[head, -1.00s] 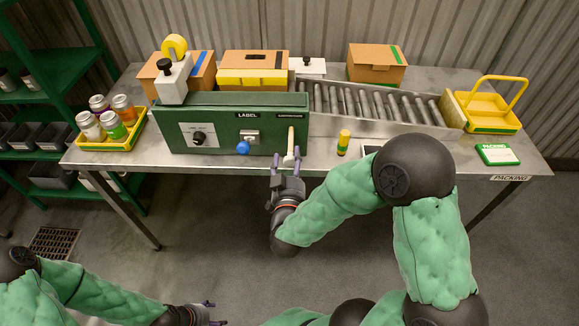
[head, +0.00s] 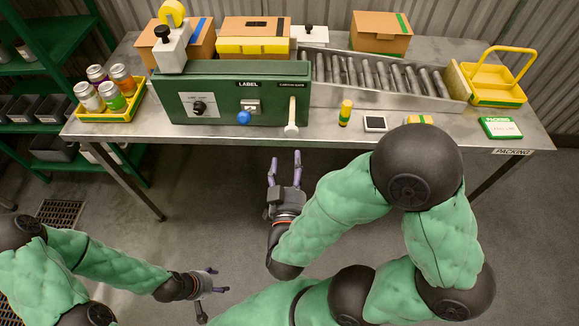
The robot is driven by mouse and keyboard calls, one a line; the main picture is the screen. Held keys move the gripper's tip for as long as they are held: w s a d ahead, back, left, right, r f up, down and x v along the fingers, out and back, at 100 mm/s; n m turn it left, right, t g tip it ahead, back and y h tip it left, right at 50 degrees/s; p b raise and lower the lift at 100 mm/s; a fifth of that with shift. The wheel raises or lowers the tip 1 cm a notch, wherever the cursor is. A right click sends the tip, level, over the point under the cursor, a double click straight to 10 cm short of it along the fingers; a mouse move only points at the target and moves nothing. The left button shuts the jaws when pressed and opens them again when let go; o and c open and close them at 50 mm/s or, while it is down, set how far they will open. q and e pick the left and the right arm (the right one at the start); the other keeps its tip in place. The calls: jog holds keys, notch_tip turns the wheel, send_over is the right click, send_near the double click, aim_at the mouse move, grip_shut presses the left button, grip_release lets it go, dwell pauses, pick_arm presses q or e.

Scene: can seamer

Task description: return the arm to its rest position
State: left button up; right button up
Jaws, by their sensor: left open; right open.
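My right gripper (head: 285,170) is open and empty, in front of the table's front edge and below the green label machine (head: 215,100). Its fingers point toward the machine and are apart from it. A pale lever (head: 292,118) at the machine's right end hangs down, with clear space between it and the fingers. My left gripper (head: 216,282) is open and empty, low over the floor at the bottom of the head view, well away from the table.
The steel table (head: 400,135) holds a yellow tray (head: 141,105) of cans, a roller conveyor (head: 380,72), cardboard boxes (head: 380,32), a yellow-green bottle (head: 345,112) and a yellow basket (head: 495,90). Green shelving (head: 50,70) stands at the left. Floor before the table is open.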

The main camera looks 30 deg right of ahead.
jog(key=shift+s+a, duration=0.1)
jog(key=shift+s, duration=0.1)
jog(key=shift+w, duration=0.1)
dwell(0.4)
jog(key=w+a+f+n+g+y, duration=0.1)
jog(key=w+a+f+g+y, duration=0.15)
jog(key=f, duration=0.45)
jog(key=w+a+f+n+g+y, duration=0.1)
jog(key=a+f+g+y, duration=0.15)
jog(key=f, duration=0.45)
jog(key=w+a+f+n+g+y, duration=0.1)
jog(key=w+a+f+g+y, duration=0.15)
jog(key=f, duration=0.45)
jog(key=s+a+f+g+y, duration=0.4)
jog(key=s+f+g, duration=0.3)
jog(key=s+f, duration=0.5)
notch_tip(320, 180, down, 3)
jog(key=shift+s+f+n+y, duration=0.1)
jog(key=shift+s+n+y, duration=0.3)
jog(key=shift+y, duration=0.45)
jog(key=shift+w+g, duration=0.1)
jog(key=shift+g, duration=0.15)
